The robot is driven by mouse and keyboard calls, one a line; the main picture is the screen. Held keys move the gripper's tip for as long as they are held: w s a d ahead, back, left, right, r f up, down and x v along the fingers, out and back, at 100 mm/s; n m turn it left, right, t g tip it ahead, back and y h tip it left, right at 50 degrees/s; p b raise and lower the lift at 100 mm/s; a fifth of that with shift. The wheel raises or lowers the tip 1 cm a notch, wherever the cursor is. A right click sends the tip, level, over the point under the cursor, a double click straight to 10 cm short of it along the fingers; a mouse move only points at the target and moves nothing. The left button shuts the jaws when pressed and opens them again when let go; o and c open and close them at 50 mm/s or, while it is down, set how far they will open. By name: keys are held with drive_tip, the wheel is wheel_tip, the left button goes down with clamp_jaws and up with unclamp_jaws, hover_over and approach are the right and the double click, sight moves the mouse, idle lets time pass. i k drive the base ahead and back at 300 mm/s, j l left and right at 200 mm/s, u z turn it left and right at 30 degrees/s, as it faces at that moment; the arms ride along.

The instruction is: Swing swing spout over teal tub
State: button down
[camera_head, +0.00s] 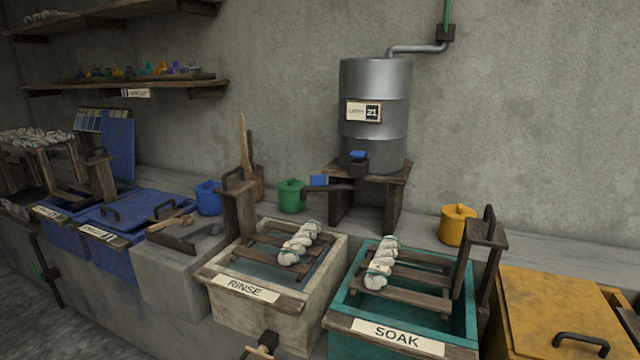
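The teal tub (337,299), labelled SOAK, stands at the front right of centre. A wooden rack with a pale, teal-tied bundle (381,262) lies across its top. The swing spout (330,188) looks like a dark arm with a blue tab, below the metal drum's blue-handled tap (358,160). It points left, with its end near the green pot, behind the rinse tub and not over the teal tub. How it joins the tap is hard to see. My gripper is not in view.
The metal drum (375,95) stands on a wooden stand (362,205). The pale RINSE tub (225,305) is left of the teal tub. A green pot (291,196) and a yellow pot (457,224) stand behind. An upright wooden post (487,240) rises at the teal tub's right.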

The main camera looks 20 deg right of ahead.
sight(317, 182)
drive_tip(key=i+u, duration=0.35)
drive_tip(key=i+l+u, duration=0.1)
drive_tip(key=i+u, duration=0.3)
drive_tip(key=i, duration=0.1)
